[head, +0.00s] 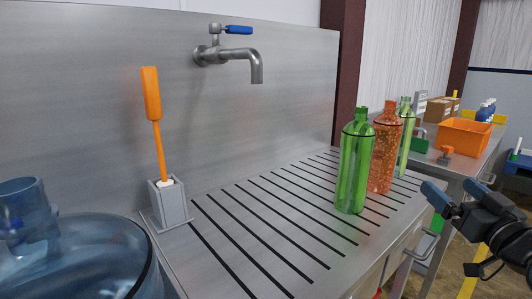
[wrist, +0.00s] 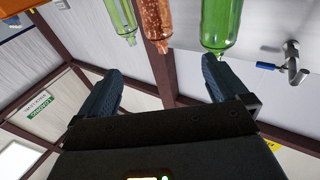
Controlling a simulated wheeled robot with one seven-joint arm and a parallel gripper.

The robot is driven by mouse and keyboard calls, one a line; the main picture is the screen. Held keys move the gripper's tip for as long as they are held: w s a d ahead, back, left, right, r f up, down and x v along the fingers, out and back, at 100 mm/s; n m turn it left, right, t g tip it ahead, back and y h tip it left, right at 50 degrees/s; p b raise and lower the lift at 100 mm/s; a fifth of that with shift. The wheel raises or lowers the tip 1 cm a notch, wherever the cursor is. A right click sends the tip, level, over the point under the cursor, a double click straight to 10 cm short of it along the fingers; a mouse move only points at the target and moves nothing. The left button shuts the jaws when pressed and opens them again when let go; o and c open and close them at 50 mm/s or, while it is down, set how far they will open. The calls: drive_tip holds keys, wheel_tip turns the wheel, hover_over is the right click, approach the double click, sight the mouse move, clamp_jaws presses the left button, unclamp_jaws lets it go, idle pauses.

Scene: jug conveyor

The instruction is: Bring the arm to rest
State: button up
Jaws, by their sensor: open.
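My gripper (head: 452,192) is at the right of the head view, in front of the counter's right end. In the wrist view its two dark fingers (wrist: 160,72) stand wide apart with nothing between them. The bottles are beyond the fingertips, apart from them. A green bottle (head: 354,165) stands upright on the slotted steel counter (head: 225,235). An orange speckled bottle (head: 385,150) and another green bottle (head: 405,138) stand behind it. All three also show at the top of the wrist view, which is upside down.
A steel tap (head: 230,55) with a blue handle is on the back wall. An orange-handled brush (head: 155,120) stands in a grey holder (head: 168,205). A large blue jug (head: 75,255) is at the lower left. An orange crate (head: 463,137) stands on the far table. The counter's middle is clear.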

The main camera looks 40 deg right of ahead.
drive_tip(key=s+a+f+g+y, duration=0.1)
drive_tip(key=a+f+y, duration=0.1)
drive_tip(key=a+f, duration=0.65)
drive_tip(key=s+a+f+g+y, duration=0.1)
drive_tip(key=a+f, duration=0.5)
drive_tip(key=a, duration=0.5)
drive_tip(key=s+a+n+y+p, duration=0.1)
drive_tip(key=s+a+n+y, duration=0.4)
drive_tip(key=s+a, duration=1)
drive_tip(key=shift+s+a+f+n+y, duration=0.2)
drive_tip(key=shift+s+a+n+y, duration=0.2)
drive_tip(key=shift+a+y, duration=0.35)
